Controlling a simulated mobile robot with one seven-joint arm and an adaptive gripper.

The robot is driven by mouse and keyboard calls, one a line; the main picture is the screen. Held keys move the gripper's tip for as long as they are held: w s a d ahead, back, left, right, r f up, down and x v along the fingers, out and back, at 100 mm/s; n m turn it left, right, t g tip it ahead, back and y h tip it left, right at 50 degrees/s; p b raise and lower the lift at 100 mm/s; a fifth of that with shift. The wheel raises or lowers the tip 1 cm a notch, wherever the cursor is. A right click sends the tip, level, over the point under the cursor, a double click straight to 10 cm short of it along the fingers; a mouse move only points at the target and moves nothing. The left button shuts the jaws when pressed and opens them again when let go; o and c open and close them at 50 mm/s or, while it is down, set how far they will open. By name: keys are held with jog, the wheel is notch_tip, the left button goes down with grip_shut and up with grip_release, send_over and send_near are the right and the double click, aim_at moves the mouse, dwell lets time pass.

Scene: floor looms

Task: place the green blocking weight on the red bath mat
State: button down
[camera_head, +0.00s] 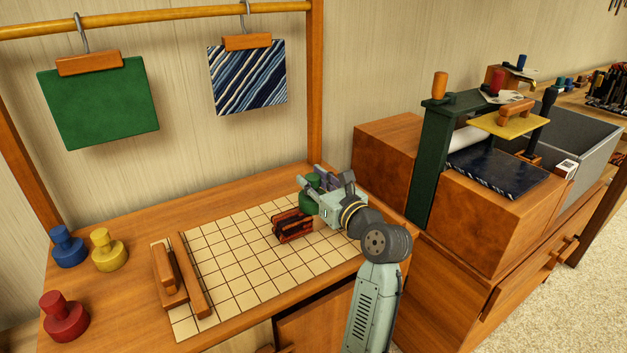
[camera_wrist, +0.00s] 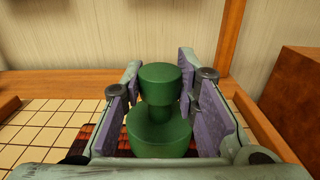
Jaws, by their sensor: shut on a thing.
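The green blocking weight (camera_wrist: 160,129) is a round knob on a wider base. It stands upright between the purple pads of my gripper (camera_wrist: 158,98), which is shut on it. In the head view, my gripper (camera_head: 310,188) is over the far right part of the gridded board, with the green weight partly hidden behind its fingers. A small dark red striped piece (camera_head: 292,226), which looks like the red bath mat, lies on the board just left of and nearer than the weight. Its stripes (camera_wrist: 84,141) also show left of the weight in the wrist view. Whether the weight touches the board is unclear.
Wooden blocks (camera_head: 190,276) lie at the gridded board's (camera_head: 240,260) left end. Blue (camera_head: 68,246), yellow (camera_head: 109,250) and red (camera_head: 65,317) weights stand left of it. A green press (camera_head: 440,150) stands right. Green (camera_head: 98,102) and striped (camera_head: 247,77) cloths hang behind.

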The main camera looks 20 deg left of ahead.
jog(key=shift+r, duration=0.1)
jog(key=c, duration=1.7)
grip_release()
jog(key=o, duration=0.5)
jog(key=shift+c, duration=0.2)
